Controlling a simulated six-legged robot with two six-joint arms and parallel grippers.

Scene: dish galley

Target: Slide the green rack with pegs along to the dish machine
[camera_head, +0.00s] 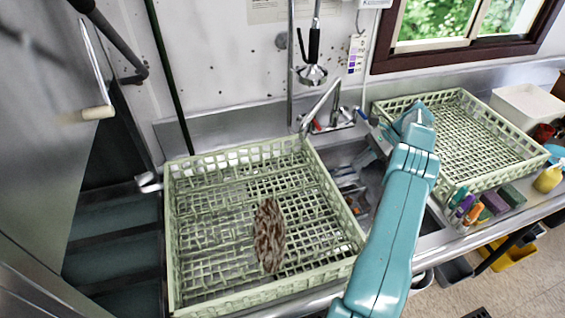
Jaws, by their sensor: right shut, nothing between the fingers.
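A pale green rack (177,235) with open lattice sides sits at the left over the steel counter, next to the dark opening of the dish machine (112,215). Its inside looks uneven, but I cannot clearly make out pegs. A second pale green rack (478,103) with a flat grid floor sits at the right, beyond the sink. My right gripper (414,121) is shut and empty at the left end of this right rack, overlapping its near-left rim in the view. I cannot tell whether it touches the rim. My left gripper is not in view.
A brown mottled object (269,235) lies in the left rack. The sink (352,165) with dishes lies between the racks, behind my arm. A faucet (322,105) rises behind it. Small bottles and sponges (493,203) line the counter's front right. A white tub (527,105) stands far right.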

